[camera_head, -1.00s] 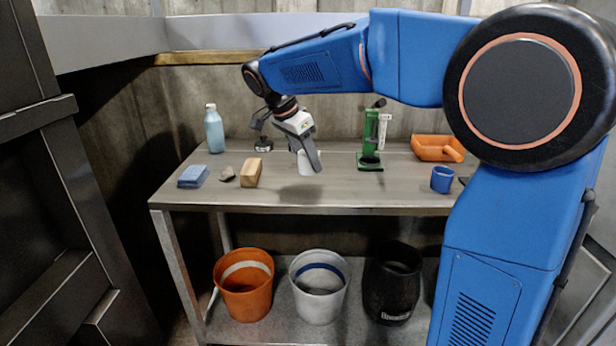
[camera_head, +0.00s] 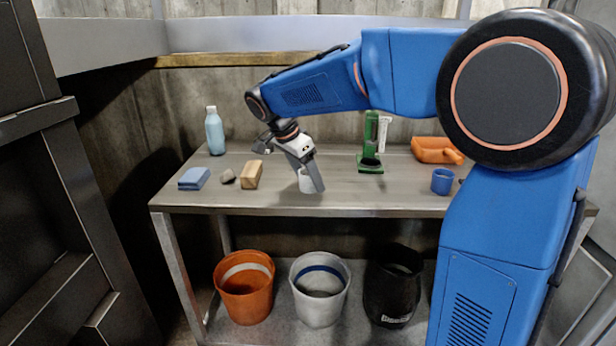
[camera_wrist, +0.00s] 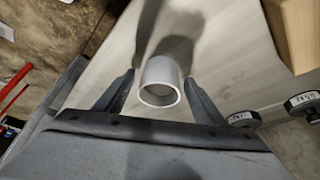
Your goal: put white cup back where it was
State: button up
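The white cup (camera_head: 305,181) is between the fingers of my gripper (camera_head: 317,184), low over the front middle of the bench. In the wrist view the cup (camera_wrist: 161,78) has its open rim toward the camera, with one finger of my gripper (camera_wrist: 160,76) close on each side. A finger covers part of the cup in the head view. I cannot tell whether its base touches the bench.
The bench (camera_head: 230,198) holds a wooden block (camera_head: 252,175), a blue sponge (camera_head: 194,178), a bottle (camera_head: 215,132), a green stand (camera_head: 370,150), an orange scoop (camera_head: 434,150) and a blue mug (camera_head: 442,181). Bins stand below. The bench right of the cup is clear.

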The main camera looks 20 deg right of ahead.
jog(key=v, duration=1.2)
jog(key=s+d+f+n+y, duration=0.1)
jog(key=s+d+f+n, duration=0.15)
jog(key=s, duration=0.25)
jog(key=s+d+f+n+t+y, duration=0.1)
jog(key=s+d+n, duration=0.1)
jog(key=s+d, duration=0.3)
jog(key=s+d+f+n+y, duration=0.1)
jog(key=s+d+f+n, duration=0.15)
jog(key=s, duration=0.35)
jog(key=s+d+f+n+t+y, duration=0.1)
jog(key=s+d+f+n+t, duration=0.1)
jog(key=s+f+n, duration=0.5)
jog(key=s+f, duration=0.6)
jog(key=s, duration=0.2)
jog(key=shift+s+y, duration=0.3)
jog(key=shift+s, duration=0.05)
jog(key=shift+r, duration=0.1)
